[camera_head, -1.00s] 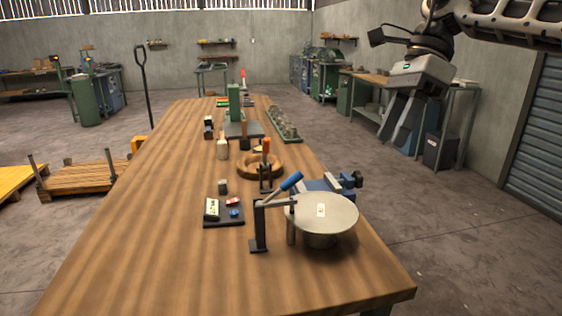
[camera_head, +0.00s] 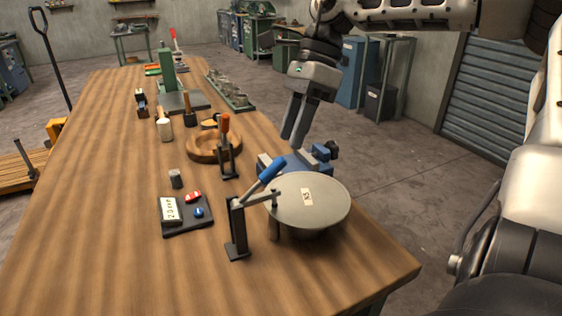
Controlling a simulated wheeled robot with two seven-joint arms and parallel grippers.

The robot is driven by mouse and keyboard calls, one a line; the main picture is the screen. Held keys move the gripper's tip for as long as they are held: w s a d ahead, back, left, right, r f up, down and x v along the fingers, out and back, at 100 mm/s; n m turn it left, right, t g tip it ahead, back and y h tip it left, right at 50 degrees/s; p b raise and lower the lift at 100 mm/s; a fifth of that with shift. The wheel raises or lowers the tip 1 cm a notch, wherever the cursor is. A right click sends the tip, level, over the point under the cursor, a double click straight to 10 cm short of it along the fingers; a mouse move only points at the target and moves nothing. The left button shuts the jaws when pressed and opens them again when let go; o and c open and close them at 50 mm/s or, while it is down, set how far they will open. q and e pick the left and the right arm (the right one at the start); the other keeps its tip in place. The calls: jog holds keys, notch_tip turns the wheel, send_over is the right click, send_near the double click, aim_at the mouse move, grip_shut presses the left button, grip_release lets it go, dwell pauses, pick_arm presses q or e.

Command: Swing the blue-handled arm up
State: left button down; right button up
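The blue-handled arm (camera_head: 258,198) is hinged on a dark upright post (camera_head: 237,230) on the bench. It reaches right over the edge of a round grey disc, and its blue handle (camera_head: 271,172) slants up to the right. The grey disc (camera_head: 325,212) bears a small white label. My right gripper (camera_head: 293,138) hangs above the blue vise behind the disc, fingers pointing down. The fingers show a gap and hold nothing, apart from the blue handle. My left gripper is not in view.
A blue vise (camera_head: 296,163) stands just behind the disc. A wooden ring (camera_head: 205,151) and an orange-handled clamp (camera_head: 226,160) stand farther back. A dark tray (camera_head: 185,228) with small items lies left of the post. The bench front (camera_head: 130,275) is clear.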

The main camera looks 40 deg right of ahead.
aim_at(281, 168)
jog(key=x, duration=0.6)
jog(key=shift+w+a+f, duration=0.1)
jog(key=shift+f, duration=0.15)
grip_shut()
